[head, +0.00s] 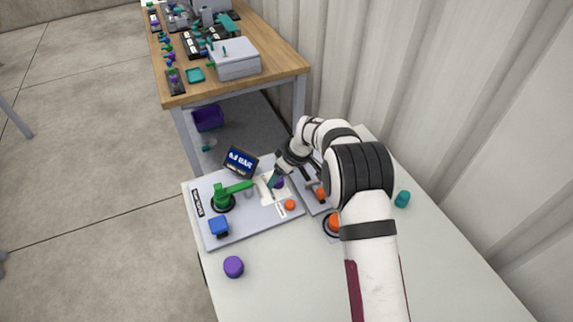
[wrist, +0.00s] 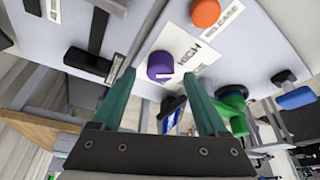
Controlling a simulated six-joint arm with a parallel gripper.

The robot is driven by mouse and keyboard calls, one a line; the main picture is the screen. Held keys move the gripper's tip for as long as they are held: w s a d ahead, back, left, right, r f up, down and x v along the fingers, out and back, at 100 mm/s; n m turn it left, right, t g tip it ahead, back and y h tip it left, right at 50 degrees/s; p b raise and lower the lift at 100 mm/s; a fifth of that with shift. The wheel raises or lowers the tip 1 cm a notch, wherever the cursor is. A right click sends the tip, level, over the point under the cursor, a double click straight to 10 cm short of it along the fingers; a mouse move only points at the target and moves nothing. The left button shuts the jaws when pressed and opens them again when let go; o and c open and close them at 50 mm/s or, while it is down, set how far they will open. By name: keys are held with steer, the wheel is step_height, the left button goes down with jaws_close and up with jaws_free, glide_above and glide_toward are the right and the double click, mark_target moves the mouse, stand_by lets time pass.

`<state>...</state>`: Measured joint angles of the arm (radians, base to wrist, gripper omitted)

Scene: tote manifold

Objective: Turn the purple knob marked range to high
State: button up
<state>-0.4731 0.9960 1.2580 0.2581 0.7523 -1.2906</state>
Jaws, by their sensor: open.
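The purple knob (wrist: 160,65) sits on a white label plate on the grey panel. The label (wrist: 187,50) reads HIGH on the side I can see; the rest of it is hidden. A short white mark shows on the knob's near edge. In the head view the knob (head: 280,184) is partly hidden by my gripper (head: 272,181). In the wrist view my gripper (wrist: 159,75) is open, one teal fingertip on each side of the knob. I cannot tell whether the fingers touch it.
An orange button (head: 290,205) marked RELEASE is close to the knob. A green handle (head: 235,189), a blue part (head: 218,225) and a lit display (head: 240,161) share the panel (head: 252,232). A loose purple cylinder (head: 233,267) stands on the table (head: 290,285) in front.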

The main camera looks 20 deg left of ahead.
steer(key=v, duration=1.4)
steer(key=shift+r, duration=0.15)
steer(key=shift+d, duration=0.1)
steer(key=s+d+r+m, duration=0.6)
steer(key=s+d, duration=0.2)
steer(key=d, duration=0.2)
steer(key=s+d+m, duration=0.4)
steer(key=s, duration=0.4)
steer(key=s+d+m+g+h, duration=0.1)
steer(key=s+d+m, duration=0.3)
steer(key=s, duration=0.4)
steer(key=s+d+f+m+h, duration=0.1)
steer(key=s+d+m, duration=0.3)
steer(key=s, duration=0.5)
steer(key=shift+d+m+g, duration=0.25)
steer(key=shift+m+g, duration=0.05)
steer(key=shift+m, duration=0.6)
